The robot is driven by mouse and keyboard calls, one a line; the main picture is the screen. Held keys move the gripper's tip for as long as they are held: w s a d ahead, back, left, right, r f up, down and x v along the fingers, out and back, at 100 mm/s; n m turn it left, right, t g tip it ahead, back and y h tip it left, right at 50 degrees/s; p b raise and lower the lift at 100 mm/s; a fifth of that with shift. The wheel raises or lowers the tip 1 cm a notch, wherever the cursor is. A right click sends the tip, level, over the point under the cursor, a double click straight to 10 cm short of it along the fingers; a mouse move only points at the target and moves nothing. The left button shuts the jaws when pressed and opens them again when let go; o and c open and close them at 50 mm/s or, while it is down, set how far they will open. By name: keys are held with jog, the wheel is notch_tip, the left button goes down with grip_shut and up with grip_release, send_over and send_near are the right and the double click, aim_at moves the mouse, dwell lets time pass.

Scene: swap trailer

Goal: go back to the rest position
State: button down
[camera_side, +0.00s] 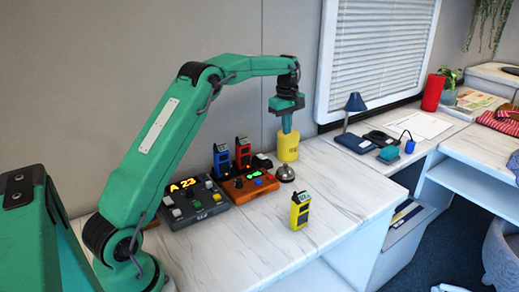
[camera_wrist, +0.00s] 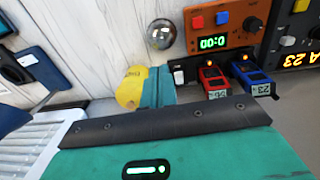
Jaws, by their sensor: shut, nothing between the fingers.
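My gripper (camera_side: 287,125) is shut and empty, pointing down at the back of the white marble-look counter. Its teal fingers (camera_wrist: 158,88) show in the wrist view. A yellow cylinder (camera_side: 287,150) stands right below the fingertips; in the wrist view it (camera_wrist: 130,90) is beside them. I cannot tell whether they touch. My arm is stretched out over the counter, away from its base.
A dark console (camera_side: 195,205) reads "A 23"; an orange console (camera_side: 250,186) is beside it. Red (camera_side: 243,153) and blue (camera_side: 221,160) handheld devices stand behind. A silver bell (camera_side: 285,173) and yellow handheld device (camera_side: 300,212) are nearer.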

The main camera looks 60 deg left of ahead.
jog(key=s+d+r+m+t, duration=0.2)
jog(key=s+d+r+m, duration=0.6)
jog(key=s+d+r, duration=0.5)
jog(key=s+d+f+m+t, duration=0.1)
jog(key=s+d+f+m, duration=0.1)
jog(key=s, duration=0.5)
jog(key=s+d+f+m+t, duration=0.1)
jog(key=s+d+f+m, duration=0.1)
jog(key=s, duration=0.5)
jog(key=s+d+f+m, duration=0.2)
jog(key=s+d+m, duration=0.2)
jog(key=s+m, duration=0.2)
jog(key=shift+s+f+t, duration=0.2)
jog(key=shift+s+t, duration=0.2)
jog(key=shift+s, duration=0.45)
